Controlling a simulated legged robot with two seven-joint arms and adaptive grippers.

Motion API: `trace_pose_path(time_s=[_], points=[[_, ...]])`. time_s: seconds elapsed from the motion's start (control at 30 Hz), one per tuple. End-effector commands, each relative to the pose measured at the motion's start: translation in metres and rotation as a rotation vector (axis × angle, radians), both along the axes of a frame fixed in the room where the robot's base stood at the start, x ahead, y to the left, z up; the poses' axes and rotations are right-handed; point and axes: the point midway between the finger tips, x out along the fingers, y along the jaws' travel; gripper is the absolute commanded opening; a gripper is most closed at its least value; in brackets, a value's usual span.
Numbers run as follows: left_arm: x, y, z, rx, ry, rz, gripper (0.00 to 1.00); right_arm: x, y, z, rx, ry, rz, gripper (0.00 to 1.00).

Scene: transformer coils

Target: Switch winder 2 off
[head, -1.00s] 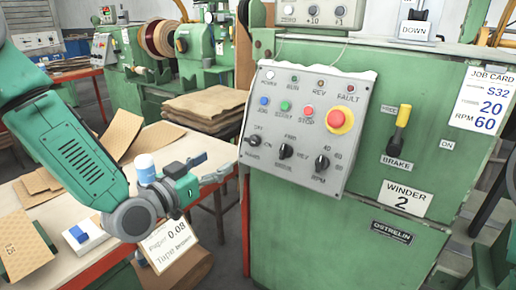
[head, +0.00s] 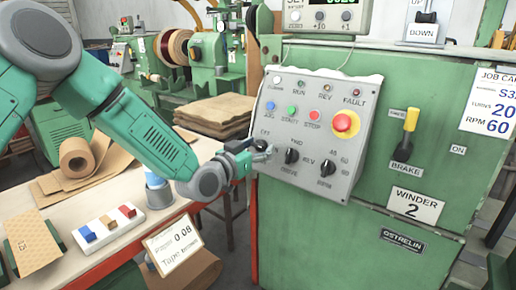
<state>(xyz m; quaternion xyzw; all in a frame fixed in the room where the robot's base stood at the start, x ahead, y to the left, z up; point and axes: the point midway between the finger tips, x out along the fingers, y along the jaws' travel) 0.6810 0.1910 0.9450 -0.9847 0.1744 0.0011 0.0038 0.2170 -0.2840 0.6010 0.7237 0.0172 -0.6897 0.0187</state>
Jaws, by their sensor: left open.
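Winder 2 is the green machine (head: 330,235), marked by a white "WINDER 2" plate (head: 415,206). Its grey sloped control panel (head: 318,100) carries small lamps on top, blue, green and red buttons, a red emergency knob (head: 345,124) on yellow, and a row of black rotary knobs. The middle knob (head: 292,156) and right knob (head: 327,168) are clear. My left gripper (head: 258,149) is open at the panel's left edge, over the leftmost knob, just below a small "OFF" label. It largely hides that knob; I cannot tell whether it touches. My right gripper is out of view.
A yellow-handled brake lever (head: 408,134) stands right of the panel. A counter box (head: 325,15) sits above it. The table (head: 100,262) at left holds a paper roll (head: 78,158), a white block with coloured pieces (head: 108,229) and a card (head: 172,246).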

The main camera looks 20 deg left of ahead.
Motion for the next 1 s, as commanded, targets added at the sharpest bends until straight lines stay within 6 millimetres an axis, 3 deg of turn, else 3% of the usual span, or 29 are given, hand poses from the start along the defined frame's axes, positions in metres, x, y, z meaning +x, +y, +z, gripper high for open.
trace_pose_path(time_s=[0.1,0.13,0.23,0.27,1.0], points=[[-0.0009,0.0056,-0.001,-0.004,0.0,0.003,0.57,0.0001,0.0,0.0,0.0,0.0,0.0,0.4],[-0.0012,0.0062,-0.0011,-0.005,0.001,0.003,0.5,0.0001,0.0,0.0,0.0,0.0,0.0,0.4],[-0.0015,0.0083,-0.0017,-0.007,0.001,0.002,0.15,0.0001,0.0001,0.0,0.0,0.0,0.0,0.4],[-0.0017,0.0085,-0.0019,-0.008,0.002,0.002,0.09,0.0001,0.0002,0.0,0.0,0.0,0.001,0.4],[-0.0025,0.0061,-0.0043,-0.04,0.022,0.02,0.08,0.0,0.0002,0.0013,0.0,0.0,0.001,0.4]])
